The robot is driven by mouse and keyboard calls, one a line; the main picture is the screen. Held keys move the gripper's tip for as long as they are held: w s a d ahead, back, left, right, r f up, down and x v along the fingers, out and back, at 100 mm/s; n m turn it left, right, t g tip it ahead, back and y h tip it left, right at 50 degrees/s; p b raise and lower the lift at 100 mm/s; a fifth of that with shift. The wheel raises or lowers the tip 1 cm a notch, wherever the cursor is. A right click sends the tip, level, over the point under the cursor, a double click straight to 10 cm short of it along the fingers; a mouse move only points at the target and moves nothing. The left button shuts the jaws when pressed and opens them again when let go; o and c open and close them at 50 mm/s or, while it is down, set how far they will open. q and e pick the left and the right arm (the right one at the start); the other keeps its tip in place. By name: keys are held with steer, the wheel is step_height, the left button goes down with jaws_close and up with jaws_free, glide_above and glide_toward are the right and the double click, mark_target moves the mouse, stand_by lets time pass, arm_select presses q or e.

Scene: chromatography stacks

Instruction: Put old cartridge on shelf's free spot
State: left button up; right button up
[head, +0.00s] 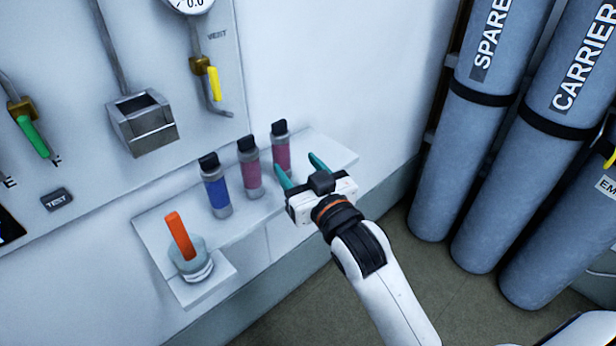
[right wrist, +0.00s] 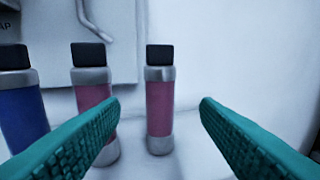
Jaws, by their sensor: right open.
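Three capped cartridges stand upright in a row on the white wall shelf (head: 336,152): a blue one (head: 217,194), a middle pink one (head: 250,172) and a right pink one (head: 281,152). Nothing marks which is the old one. My right gripper (head: 301,170) is open and empty, in front of the right pink cartridge. In the right wrist view that cartridge (right wrist: 160,110) appears in the gap between the teal fingers, apart from them. The left finger partly covers the middle pink cartridge (right wrist: 90,85). My left gripper is not in view.
Bare shelf lies right of the cartridges. An orange-handled fitting (head: 181,236) sits on a lower-left ledge. A metal holder (head: 143,122) and a yellow-handled valve (head: 214,84) are on the wall panel. Large grey gas cylinders (head: 470,170) stand at right.

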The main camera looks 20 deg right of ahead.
steer(key=s+d+f+g+h, duration=0.1)
steer(key=s+f+g, duration=0.3)
steer(key=f, duration=1)
steer(key=s+f+g, duration=0.4)
steer(key=f, duration=0.9)
steer(key=s+d+f+n+g, duration=0.1)
steer(key=s+f+g, duration=0.6)
steer(key=s+f, duration=0.9)
step_height(320, 180, down, 3)
steer(key=shift+s+d+r, duration=0.1)
steer(key=shift+s+d, duration=0.15)
steer(key=shift+s, duration=0.1)
